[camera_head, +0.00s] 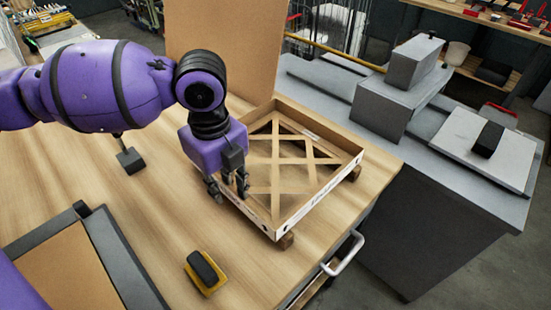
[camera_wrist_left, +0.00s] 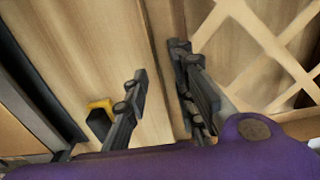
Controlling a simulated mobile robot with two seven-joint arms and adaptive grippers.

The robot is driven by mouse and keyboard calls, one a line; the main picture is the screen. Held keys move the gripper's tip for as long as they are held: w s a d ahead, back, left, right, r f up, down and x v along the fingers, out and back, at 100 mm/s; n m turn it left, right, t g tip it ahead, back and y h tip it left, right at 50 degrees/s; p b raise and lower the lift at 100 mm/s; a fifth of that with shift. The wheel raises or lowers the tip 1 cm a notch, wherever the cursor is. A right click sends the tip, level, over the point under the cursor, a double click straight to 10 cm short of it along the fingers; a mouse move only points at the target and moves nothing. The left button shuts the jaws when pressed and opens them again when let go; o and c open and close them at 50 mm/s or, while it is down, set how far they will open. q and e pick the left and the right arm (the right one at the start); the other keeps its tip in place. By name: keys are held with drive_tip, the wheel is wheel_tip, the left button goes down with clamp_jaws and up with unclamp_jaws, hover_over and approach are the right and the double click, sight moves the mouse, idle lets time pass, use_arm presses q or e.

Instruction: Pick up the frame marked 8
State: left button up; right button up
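A shallow cardboard frame (camera_head: 318,203) with a crossed lattice rests on small wooden blocks on the wooden table. Dark print shows on its front wall, but I cannot read a number. My left gripper (camera_head: 228,188) is at the frame's left wall, pointing down, with its fingers apart. In the left wrist view, one finger of the gripper (camera_wrist_left: 160,80) is outside the wall and the other is on the lattice side. The frame's wall (camera_wrist_left: 161,45) runs through the gap between them, and I see no clear grip on it. My right gripper is out of view.
A yellow-and-black block (camera_head: 205,272) lies on the table in front of the frame. A dark-edged panel (camera_head: 75,265) is at the lower left. A tall cardboard sheet (camera_head: 228,45) stands behind. A grey bench (camera_head: 440,170) is at the right.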

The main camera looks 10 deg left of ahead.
use_arm(q)
clamp_jaws()
drive_tip(key=shift+r, duration=0.1)
